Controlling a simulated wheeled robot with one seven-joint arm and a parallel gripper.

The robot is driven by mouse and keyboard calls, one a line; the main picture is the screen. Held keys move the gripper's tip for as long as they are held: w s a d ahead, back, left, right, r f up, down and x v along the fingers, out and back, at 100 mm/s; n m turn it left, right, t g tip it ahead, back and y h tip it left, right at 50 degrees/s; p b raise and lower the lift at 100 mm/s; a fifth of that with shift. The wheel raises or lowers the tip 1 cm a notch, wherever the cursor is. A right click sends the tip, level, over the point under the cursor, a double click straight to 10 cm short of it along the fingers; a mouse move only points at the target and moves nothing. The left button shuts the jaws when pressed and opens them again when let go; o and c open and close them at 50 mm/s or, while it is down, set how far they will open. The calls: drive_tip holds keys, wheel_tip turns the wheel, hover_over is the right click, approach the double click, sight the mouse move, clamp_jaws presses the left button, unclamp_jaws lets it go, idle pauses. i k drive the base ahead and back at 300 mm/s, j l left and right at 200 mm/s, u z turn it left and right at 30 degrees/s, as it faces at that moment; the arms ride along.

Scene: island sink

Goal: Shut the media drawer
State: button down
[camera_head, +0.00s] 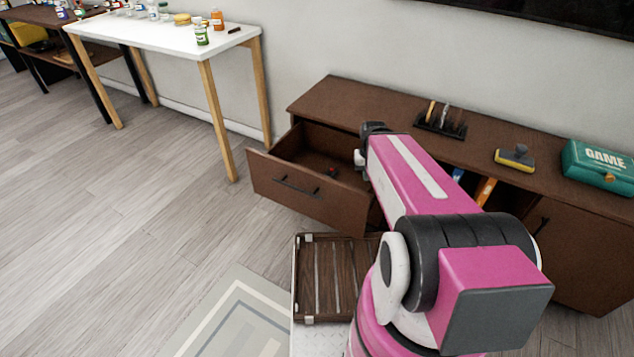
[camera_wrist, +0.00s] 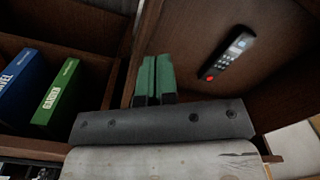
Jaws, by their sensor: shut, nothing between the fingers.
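The brown media drawer (camera_head: 307,185) is pulled out at the left end of the low brown cabinet (camera_head: 360,100). Its dark bar handle (camera_head: 297,187) is on the front panel. In the wrist view, a dark remote (camera_wrist: 229,53) lies on the drawer floor (camera_wrist: 280,40). My gripper (camera_wrist: 156,62) shows as two green fingers side by side, shut and empty, by the drawer's side wall. I cannot tell whether they touch that wall. In the head view, my arm reaches to the drawer's right side and hides the fingers.
A blue book (camera_wrist: 20,80) and a green book (camera_wrist: 58,92) stand in the neighbouring compartment. A rack (camera_head: 441,122), a yellow-and-grey brush (camera_head: 515,157) and a green game box (camera_head: 598,165) are on the cabinet top. A white table (camera_head: 165,35) stands left. Floor before the drawer's left side is clear.

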sight(289, 173)
drive_tip(key=k+z, duration=0.1)
drive_tip(key=z, duration=0.3)
drive_tip(key=k+l+z, duration=0.1)
drive_tip(key=z, duration=0.3)
drive_tip(key=k+l+z, duration=0.1)
drive_tip(key=z, duration=0.35)
drive_tip(key=k+l+z, duration=0.1)
drive_tip(key=z, duration=0.3)
drive_tip(key=l+z, duration=0.2)
drive_tip(key=z, duration=0.2)
drive_tip(key=l+u, duration=0.1)
drive_tip(key=u, duration=0.25)
drive_tip(key=l+u, duration=0.1)
drive_tip(key=u, duration=0.2)
drive_tip(key=k+u, duration=0.1)
drive_tip(key=u, duration=0.25)
drive_tip(key=k+l+u, duration=0.15)
drive_tip(key=u, duration=0.3)
drive_tip(key=k+l+u, duration=0.15)
drive_tip(key=u, duration=0.25)
drive_tip(key=k+l+u, duration=0.1)
drive_tip(key=u, duration=0.35)
drive_tip(key=k, duration=0.1)
